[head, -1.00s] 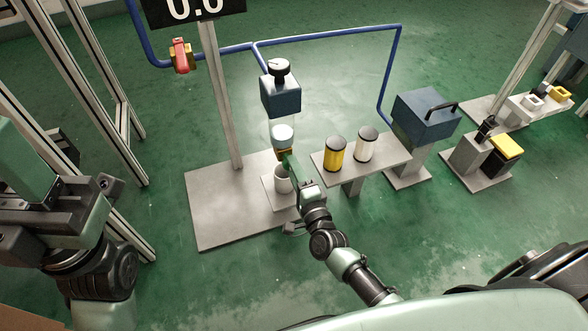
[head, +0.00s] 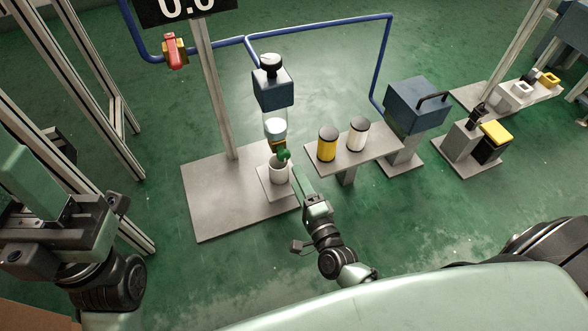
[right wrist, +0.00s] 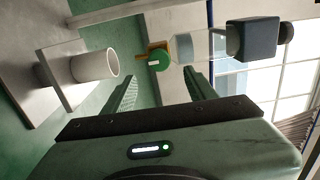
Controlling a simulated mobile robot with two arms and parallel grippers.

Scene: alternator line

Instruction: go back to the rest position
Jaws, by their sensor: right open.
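My right gripper (head: 295,170) is open and empty in the head view, just right of and below a small valve with a green knob (head: 284,154). In the right wrist view the two fingers of the gripper (right wrist: 160,88) stand apart, and the green knob (right wrist: 158,61) shows beyond them, clear of both. My left gripper (head: 60,225) is at the left edge of the head view; its jaws cannot be made out clearly.
The valve hangs under a clear vessel (head: 276,130), above a white cup (head: 280,170) on a grey base plate (head: 215,200). A yellow canister (head: 327,144) and a white canister (head: 357,134) stand on a shelf to the right. A blue pipe (head: 320,27) runs behind.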

